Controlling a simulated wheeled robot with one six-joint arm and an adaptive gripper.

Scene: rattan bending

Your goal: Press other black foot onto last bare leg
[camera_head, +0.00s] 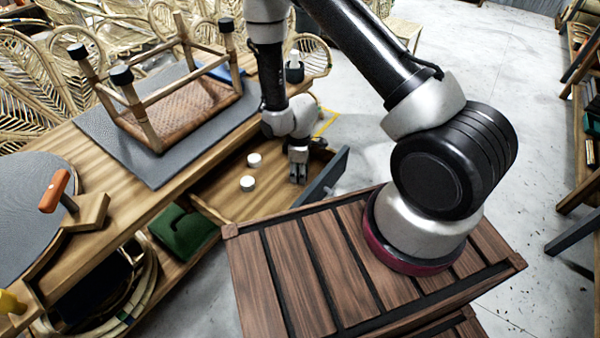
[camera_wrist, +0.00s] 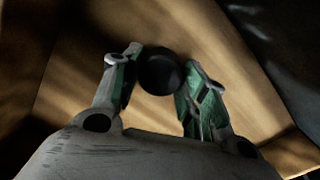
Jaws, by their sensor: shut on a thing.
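An upside-down stool (camera_head: 180,108) with a woven seat rests on the grey mat (camera_head: 140,165). Black feet cap three of its upturned legs: at the left (camera_head: 77,51), at the front (camera_head: 121,76) and at the right (camera_head: 226,25). The far leg (camera_head: 180,24) has a bare top. My gripper (camera_head: 298,172) points down into the open drawer (camera_head: 215,185). In the wrist view its fingers are closed on a round black foot (camera_wrist: 160,72). In the head view the foot is hidden by the gripper.
Two small pale round pieces (camera_head: 254,159) (camera_head: 248,183) lie in the drawer, left of my gripper. The drawer's dark front (camera_head: 325,178) is close on the right. A dark container (camera_head: 294,70) stands at the bench's far end.

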